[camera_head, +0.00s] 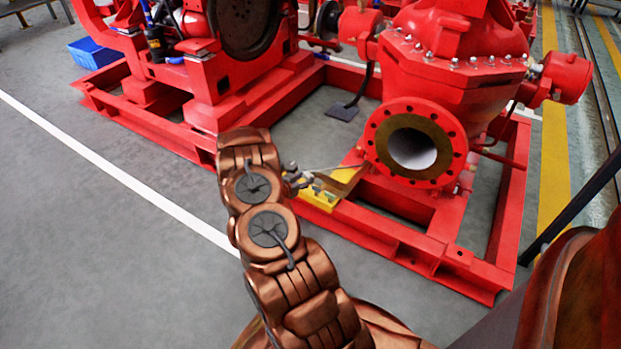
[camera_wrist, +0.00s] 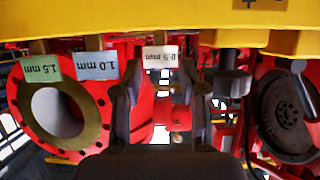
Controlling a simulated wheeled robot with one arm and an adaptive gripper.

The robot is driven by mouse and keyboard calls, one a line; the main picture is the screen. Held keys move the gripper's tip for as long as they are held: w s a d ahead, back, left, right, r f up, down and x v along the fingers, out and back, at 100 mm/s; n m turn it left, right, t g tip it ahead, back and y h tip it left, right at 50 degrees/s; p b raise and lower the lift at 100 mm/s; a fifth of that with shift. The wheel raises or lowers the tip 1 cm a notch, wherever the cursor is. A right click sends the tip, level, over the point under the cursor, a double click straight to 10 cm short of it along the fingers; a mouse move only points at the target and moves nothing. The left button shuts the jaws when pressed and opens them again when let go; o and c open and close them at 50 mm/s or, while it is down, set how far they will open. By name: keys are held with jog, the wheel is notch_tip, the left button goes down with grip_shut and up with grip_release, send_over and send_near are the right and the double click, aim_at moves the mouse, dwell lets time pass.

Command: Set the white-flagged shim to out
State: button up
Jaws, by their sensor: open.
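In the wrist view, which appears upside down, the white flag (camera_wrist: 160,56) of the shim reads 0.5 mm and hangs below a yellow block (camera_wrist: 120,22). My gripper (camera_wrist: 159,68) is open, its two fingers on either side of the white flag with gaps visible. A blue flag (camera_wrist: 96,65) marked 1.0 mm and a green flag (camera_wrist: 40,68) marked 1.5 mm are to its left. The shim's far end is hidden in the block. In the head view, the yellow block (camera_head: 319,201) sits at the red base's edge, and my arm partly covers it.
A red pump with a round flange (camera_head: 416,143) stands right of the block on the red base frame (camera_head: 425,251). A dark bolt (camera_wrist: 228,82) is close right of my fingers in the wrist view. Grey floor (camera_head: 110,230) is clear to the left.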

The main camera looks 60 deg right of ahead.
aim_at(310, 176)
jog(key=b+x, duration=0.1)
jog(key=x, duration=0.3)
jog(key=shift+a+f, duration=0.1)
jog(key=shift+f, duration=0.05)
jog(key=shift+b+x, duration=0.3)
jog(key=shift+x, duration=0.5)
grip_shut()
